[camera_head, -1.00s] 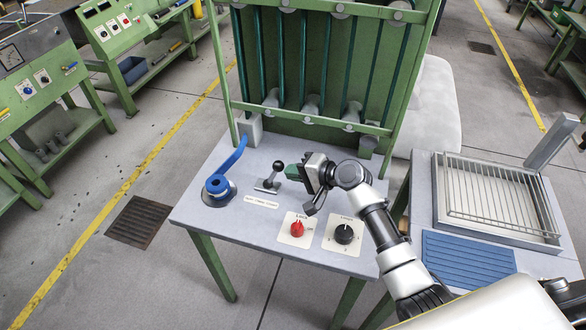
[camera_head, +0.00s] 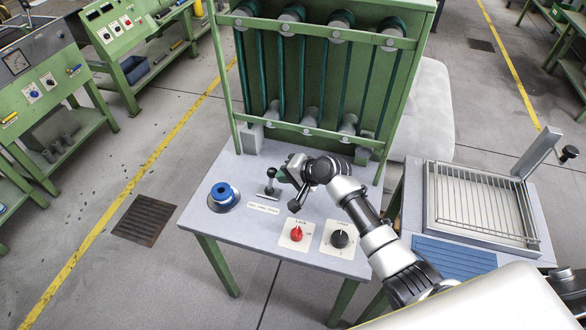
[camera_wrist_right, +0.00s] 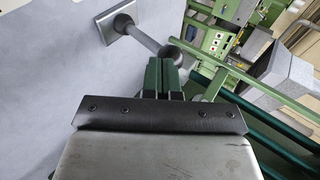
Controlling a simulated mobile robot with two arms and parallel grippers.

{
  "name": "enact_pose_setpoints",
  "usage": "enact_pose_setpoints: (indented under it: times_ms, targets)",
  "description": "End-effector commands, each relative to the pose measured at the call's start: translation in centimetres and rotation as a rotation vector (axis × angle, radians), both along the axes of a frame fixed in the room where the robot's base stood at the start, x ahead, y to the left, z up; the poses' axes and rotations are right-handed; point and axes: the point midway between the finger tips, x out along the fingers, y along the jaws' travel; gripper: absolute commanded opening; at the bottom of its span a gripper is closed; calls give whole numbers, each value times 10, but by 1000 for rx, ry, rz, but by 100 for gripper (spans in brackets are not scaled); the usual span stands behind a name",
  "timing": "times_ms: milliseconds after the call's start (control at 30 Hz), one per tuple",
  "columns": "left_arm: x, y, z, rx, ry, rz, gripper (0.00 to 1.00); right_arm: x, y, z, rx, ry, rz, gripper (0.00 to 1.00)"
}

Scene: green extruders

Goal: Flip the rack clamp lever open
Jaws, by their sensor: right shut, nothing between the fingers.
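The clamp lever, a grey rod with a dark ball knob (camera_head: 271,172), stands roughly upright on a small plate on the grey tabletop, in front of the green rack (camera_head: 330,80). My right gripper (camera_head: 283,176) is shut and empty just right of the knob. In the right wrist view, the knob (camera_wrist_right: 168,53) lies directly ahead of the green fingertips (camera_wrist_right: 163,72), and its rod runs up-left to the base plate. I cannot tell whether the fingers touch the knob. My left gripper is not in view.
A red knob (camera_head: 296,234) and a black knob (camera_head: 339,239) are in front on the tabletop (camera_head: 230,230). A wire-rack tray (camera_head: 480,200) stands on another table at right.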

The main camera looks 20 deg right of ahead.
Motion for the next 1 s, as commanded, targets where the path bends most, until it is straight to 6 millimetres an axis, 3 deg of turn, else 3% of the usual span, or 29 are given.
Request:
enact_pose_setpoints:
  times_ms: [33, 200, 600, 1000]
  targets:
    - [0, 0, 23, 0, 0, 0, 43, 4, 5, 15, -33, 21, 3, 0]
    - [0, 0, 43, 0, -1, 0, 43, 12, 19, 14, -138, 95, 1, 0]
    - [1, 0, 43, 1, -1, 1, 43, 30, 45, 11, -132, 90, 0, 0]
    - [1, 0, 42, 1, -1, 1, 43, 37, 54, 11, -131, 90, 0, 0]
